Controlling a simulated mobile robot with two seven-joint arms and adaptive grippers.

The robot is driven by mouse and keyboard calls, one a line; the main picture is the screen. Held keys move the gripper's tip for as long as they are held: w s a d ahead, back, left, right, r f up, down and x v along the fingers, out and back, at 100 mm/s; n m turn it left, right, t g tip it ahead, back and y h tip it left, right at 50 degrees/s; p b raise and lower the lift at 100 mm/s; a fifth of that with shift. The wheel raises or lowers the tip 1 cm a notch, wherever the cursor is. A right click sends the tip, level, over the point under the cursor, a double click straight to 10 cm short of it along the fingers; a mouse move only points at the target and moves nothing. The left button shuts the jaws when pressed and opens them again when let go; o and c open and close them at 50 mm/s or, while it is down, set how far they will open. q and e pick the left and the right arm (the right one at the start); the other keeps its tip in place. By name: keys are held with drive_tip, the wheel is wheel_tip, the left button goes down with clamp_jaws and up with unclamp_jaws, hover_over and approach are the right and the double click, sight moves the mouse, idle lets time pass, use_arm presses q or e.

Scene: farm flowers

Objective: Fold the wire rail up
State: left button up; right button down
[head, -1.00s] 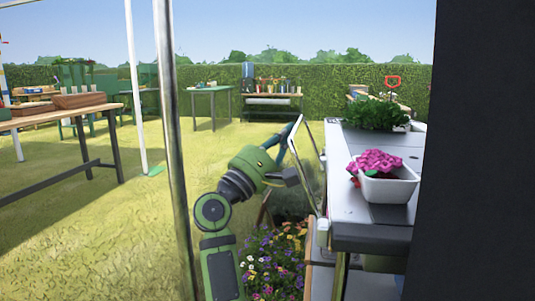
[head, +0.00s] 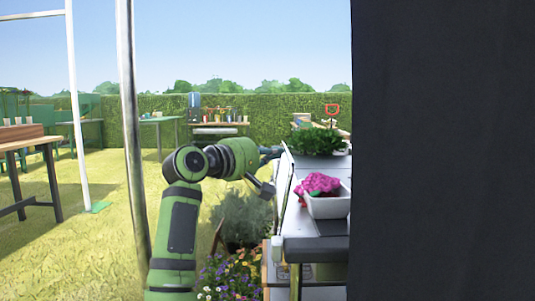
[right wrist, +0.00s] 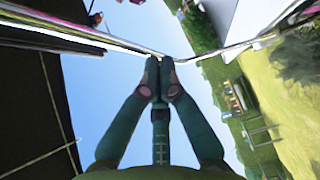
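The wire rail (head: 284,196) is a thin light bar along the near left side of the grey-topped cart (head: 318,247) in the head view, seen almost edge-on. In the right wrist view the wire rail (right wrist: 212,53) crosses at my fingertips. My right gripper (right wrist: 158,62) has its two fingers together there. I cannot tell whether the wire is between the tips or just against them. In the head view my right gripper (head: 272,152) is at the cart's left edge, its tips partly hidden. My left gripper is not in view.
A white planter (head: 331,204) with pink flowers and a leafy green plant (head: 316,141) stand on the cart. Flowers (head: 230,277) grow below my right arm. A metal post (head: 132,150) stands left of it. A dark surface (head: 440,150) fills the right side.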

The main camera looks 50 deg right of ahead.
drive_tip(key=shift+s, duration=0.1)
idle(0.3)
drive_tip(key=w+a, duration=0.1)
drive_tip(key=a, duration=1.1)
drive_tip(key=shift+r, duration=0.15)
drive_tip(key=shift+w, duration=0.1)
